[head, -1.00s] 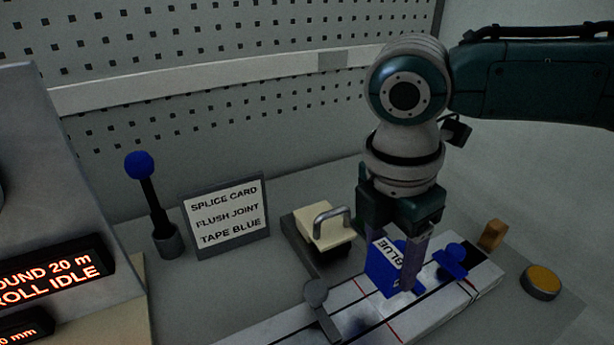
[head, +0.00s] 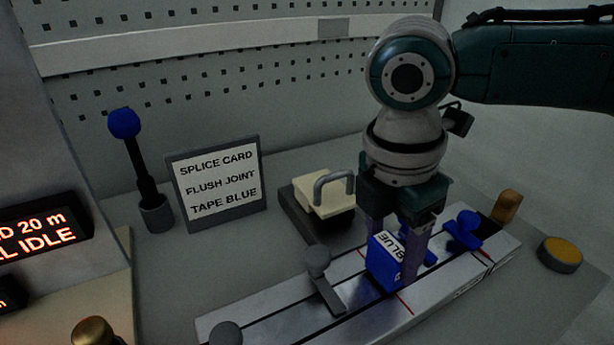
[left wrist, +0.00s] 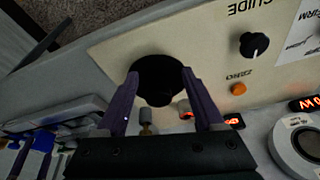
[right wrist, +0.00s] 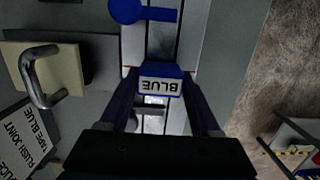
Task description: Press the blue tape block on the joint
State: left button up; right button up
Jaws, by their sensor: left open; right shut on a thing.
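The blue tape block (head: 381,266), labelled BLUE, is between the fingers of my right gripper (head: 394,262), which is shut on it. It sits at or just above the metal splice track (head: 270,312), near a red line; I cannot tell whether it touches. The joint under it is hidden. In the right wrist view the block (right wrist: 161,84) is upright between the fingertips, over the track. My left gripper (left wrist: 160,80) is open and empty in the left wrist view, in front of a dark round opening or knob (left wrist: 158,78) on a cream panel. It is outside the head view.
A grey clamp lever (head: 320,280) and a blue clamp (head: 464,230) stand on the track either side of the block. Behind it is a cream block with a handle (head: 325,195). A splice card (head: 216,187) reads FLUSH JOINT, TAPE BLUE. A yellow button (head: 560,252) is at the right.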

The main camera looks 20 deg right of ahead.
pick_arm(q)
jog(key=shift+d, duration=0.1)
pick_arm(e)
jog(key=shift+f, duration=0.15)
dwell(0.5)
pick_arm(q)
jog(key=shift+f, duration=0.15)
pick_arm(e)
jog(key=shift+f, duration=0.35)
jog(key=shift+r, duration=0.1)
dwell(0.9)
jog(key=shift+r+p, duration=0.9)
jog(key=shift+p, duration=0.05)
notch_tip(320, 180, up, 6)
jog(key=p, duration=0.7)
pick_arm(q)
notch_tip(320, 180, up, 9)
